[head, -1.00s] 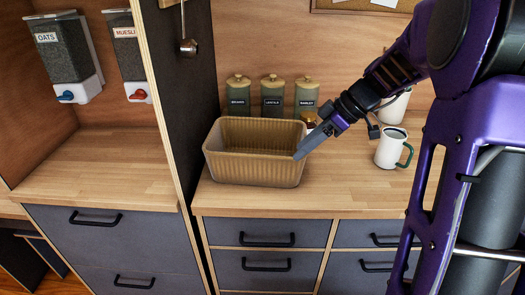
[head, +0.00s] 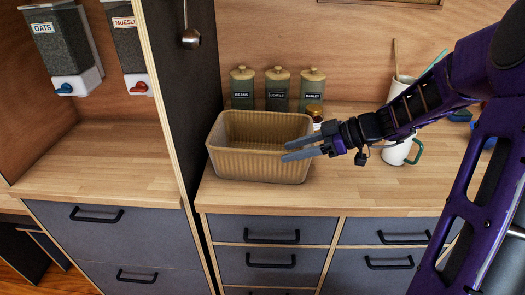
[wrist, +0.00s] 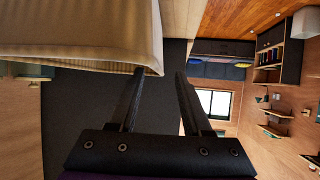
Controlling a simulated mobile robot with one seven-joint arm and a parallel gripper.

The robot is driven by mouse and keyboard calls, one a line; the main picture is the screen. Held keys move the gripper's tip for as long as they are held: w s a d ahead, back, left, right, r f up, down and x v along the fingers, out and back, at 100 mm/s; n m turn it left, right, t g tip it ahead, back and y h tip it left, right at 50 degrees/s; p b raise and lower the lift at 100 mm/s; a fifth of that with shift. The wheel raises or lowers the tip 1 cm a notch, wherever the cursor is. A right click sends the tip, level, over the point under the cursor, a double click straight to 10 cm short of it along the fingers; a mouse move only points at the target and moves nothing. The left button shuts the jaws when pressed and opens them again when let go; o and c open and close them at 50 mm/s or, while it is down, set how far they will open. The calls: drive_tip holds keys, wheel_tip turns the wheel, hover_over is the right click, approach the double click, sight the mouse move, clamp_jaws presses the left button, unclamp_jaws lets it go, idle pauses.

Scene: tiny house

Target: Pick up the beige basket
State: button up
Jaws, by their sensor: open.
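The beige basket (head: 250,165) is a ribbed, open-topped rectangular tub. It stands upright on the wooden counter beside the dark partition and looks empty where its inside shows. My gripper (head: 284,151) is open, its two fingers pointing left across the right front part of the basket in the head view. In the wrist view, the basket (wrist: 80,35) fills the upper left, its edge close to the tip of the left finger. My gripper (wrist: 155,82) has nothing between its fingers there. I cannot tell whether a finger touches the basket.
Several canisters, including the beans canister (head: 242,88), stand behind the basket. A small brown-capped jar (head: 315,114) is close to its right rear. A white mug (head: 400,150) stands to the right under my arm. The dark partition (head: 190,110) borders the left. The front counter strip is clear.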

sight(262, 165)
drive_tip(key=x, duration=0.9)
drive_tip(key=shift+w+a+r+p, duration=0.1)
drive_tip(key=shift+w+r+p, duration=0.1)
drive_tip(key=shift+p, duration=0.1)
drive_tip(key=shift+s, duration=0.1)
clamp_jaws()
idle(1.0)
